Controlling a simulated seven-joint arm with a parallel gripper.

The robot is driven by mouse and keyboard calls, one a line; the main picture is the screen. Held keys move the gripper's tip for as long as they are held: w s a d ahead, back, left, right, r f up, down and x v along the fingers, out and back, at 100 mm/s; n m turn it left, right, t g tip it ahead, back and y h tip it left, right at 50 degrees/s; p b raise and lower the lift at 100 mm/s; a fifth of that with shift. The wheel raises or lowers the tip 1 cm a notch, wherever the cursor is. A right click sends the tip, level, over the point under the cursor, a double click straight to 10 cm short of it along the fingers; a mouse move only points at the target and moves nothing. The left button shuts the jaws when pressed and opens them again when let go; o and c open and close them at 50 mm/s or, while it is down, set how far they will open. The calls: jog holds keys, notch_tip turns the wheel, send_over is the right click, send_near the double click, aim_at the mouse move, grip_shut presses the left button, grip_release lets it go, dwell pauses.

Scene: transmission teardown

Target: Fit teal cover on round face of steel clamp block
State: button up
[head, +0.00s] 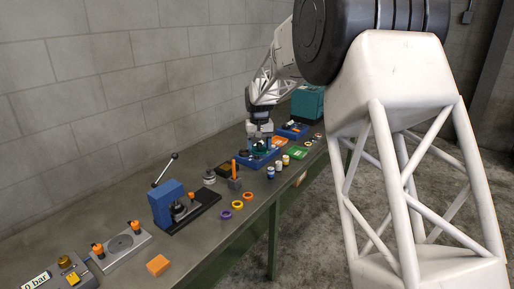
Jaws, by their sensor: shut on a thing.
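My gripper (260,144) is small and far off in the head view, low over a blue tray (249,163) on the workbench. It points down and is shut on a teal piece, which looks like the teal cover (259,152). Its fingers hide part of the piece, and I cannot tell if it touches the tray. What looks like the steel clamp block (138,239) lies at the near left of the bench. It is a flat grey block with a round face (121,243) and an orange-topped clamp at each end. Its round face is bare.
A blue press (167,204) with a long lever stands between clamp block and gripper. An orange block (158,265), purple and orange rings (237,204), and an upright orange-handled tool (235,178) lie along the bench (205,245). A teal box (307,105) stands at the far end.

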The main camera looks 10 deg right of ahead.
jog(key=s+a+f, duration=0.1)
jog(key=a+f, duration=0.1)
jog(key=a, duration=1)
jog(key=s+a+f, duration=0.1)
jog(key=a, duration=1.1)
send_over(120, 243)
notch_tip(120, 243, down, 11)
jog(key=shift+w+d+r, duration=0.1)
jog(key=shift+w+r, duration=0.05)
jog(key=shift+f, duration=0.25)
jog(key=shift+f, duration=2.35)
jog(key=shift+f, duration=0.25)
